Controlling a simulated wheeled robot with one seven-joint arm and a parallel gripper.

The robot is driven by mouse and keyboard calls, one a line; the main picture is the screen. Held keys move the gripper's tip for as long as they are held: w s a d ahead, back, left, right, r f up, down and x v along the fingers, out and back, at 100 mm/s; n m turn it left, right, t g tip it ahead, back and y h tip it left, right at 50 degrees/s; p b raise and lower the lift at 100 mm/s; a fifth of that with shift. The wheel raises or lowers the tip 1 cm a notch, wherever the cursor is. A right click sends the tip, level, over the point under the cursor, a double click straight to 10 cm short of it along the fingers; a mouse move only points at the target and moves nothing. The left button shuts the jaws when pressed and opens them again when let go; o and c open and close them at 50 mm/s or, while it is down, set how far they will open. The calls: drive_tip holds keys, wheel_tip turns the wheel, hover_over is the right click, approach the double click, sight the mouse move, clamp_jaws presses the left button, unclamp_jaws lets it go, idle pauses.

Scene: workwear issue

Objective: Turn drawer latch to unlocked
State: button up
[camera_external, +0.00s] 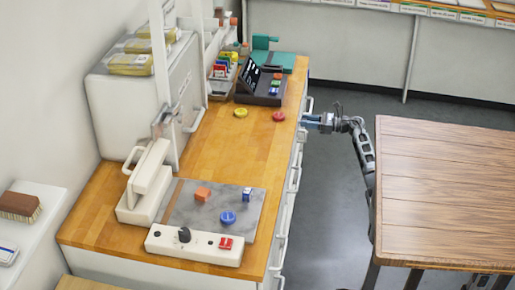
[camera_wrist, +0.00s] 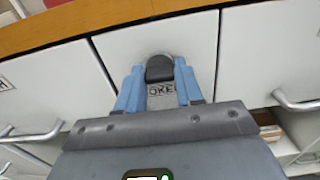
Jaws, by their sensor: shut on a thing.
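The drawer latch (camera_wrist: 159,68) is a dark grey knob on a white drawer front (camera_wrist: 115,47), just under the wooden counter edge. My gripper (camera_wrist: 159,82) has its blue fingers on either side of the latch and is shut on it. A label below the latch is partly hidden between the fingers; the letters "OKE" show. In the external view my gripper (camera_external: 311,121) reaches in from the right to the cabinet front, and the latch is hidden there. I cannot tell which way the latch is turned.
Drawer handles (camera_wrist: 297,103) stick out on both sides of the latch. A wooden table (camera_external: 445,190) stands behind my arm on the right. On the counter (camera_external: 225,150) are red and yellow discs, a dark console (camera_external: 259,86) and a grey mat with small parts.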

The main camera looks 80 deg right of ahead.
drive_tip(key=shift+r+m+p, duration=0.1)
drive_tip(key=shift+m+p, duration=0.2)
drive_tip(key=shift+p, duration=0.05)
drive_tip(key=m+p, duration=0.2)
drive_tip(key=p, duration=0.1)
drive_tip(key=shift+r+m, duration=0.1)
drive_tip(key=shift+m, duration=0.3)
drive_tip(key=m+p, duration=0.4)
drive_tip(key=m, duration=0.1)
drive_tip(key=shift+m+p, duration=0.3)
drive_tip(key=m+p, duration=0.3)
drive_tip(key=m, duration=0.2)
drive_tip(key=shift+p, duration=0.4)
drive_tip(key=shift+f+m+p, duration=0.15)
drive_tip(key=shift+m+p, duration=0.35)
drive_tip(key=shift+m, duration=0.45)
drive_tip(key=shift+f+m+p, duration=0.1)
drive_tip(key=shift+m+p, duration=0.35)
drive_tip(key=shift+m, duration=0.5)
drive_tip(key=o, duration=1)
drive_tip(key=shift+o, duration=0.2)
